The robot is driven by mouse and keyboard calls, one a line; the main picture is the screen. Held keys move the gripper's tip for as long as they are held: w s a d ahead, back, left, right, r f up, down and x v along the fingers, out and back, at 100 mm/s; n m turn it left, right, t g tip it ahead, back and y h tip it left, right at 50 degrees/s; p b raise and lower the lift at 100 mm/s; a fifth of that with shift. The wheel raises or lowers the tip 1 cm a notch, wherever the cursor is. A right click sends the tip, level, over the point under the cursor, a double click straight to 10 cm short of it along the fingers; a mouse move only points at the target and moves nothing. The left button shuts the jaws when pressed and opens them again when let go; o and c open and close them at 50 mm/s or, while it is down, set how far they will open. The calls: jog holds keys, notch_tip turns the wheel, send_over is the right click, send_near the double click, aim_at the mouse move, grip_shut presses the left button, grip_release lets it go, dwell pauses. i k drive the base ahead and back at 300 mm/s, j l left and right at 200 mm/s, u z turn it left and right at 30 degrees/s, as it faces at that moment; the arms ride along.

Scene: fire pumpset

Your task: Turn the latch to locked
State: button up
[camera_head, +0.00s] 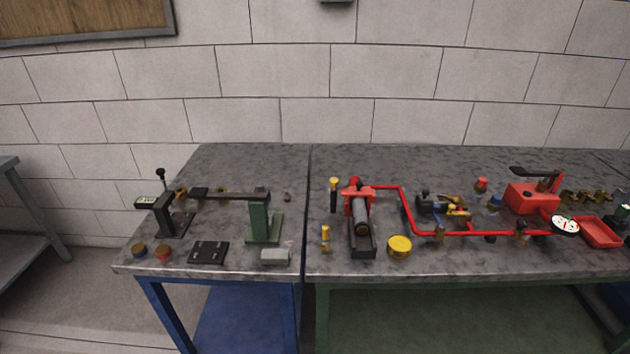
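I cannot tell for sure which part is the latch; no label on it is readable at this size. On the left table a dark bar (232,195) runs level from near a black stand (170,216) to the top of a green stand (263,222). A black-knobbed lever (161,180) stands upright behind the black stand. On the right table a black handle (534,171) lies above a red box (531,197), beside a round white gauge (565,225). My gripper is not in view.
A red pipe (404,206) and a red-black pump-like unit (359,218) stand on the right table. A yellow round cap (399,246), red tray (602,232), black plate (208,251) and grey block (275,256) lie near the front. The tables' rear areas are clear.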

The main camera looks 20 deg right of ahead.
aim_at(333, 181)
jog(key=i+l+u, duration=0.15)
jog(key=u, duration=0.3)
jog(key=i+l+u, duration=0.25)
jog(key=u, duration=0.15)
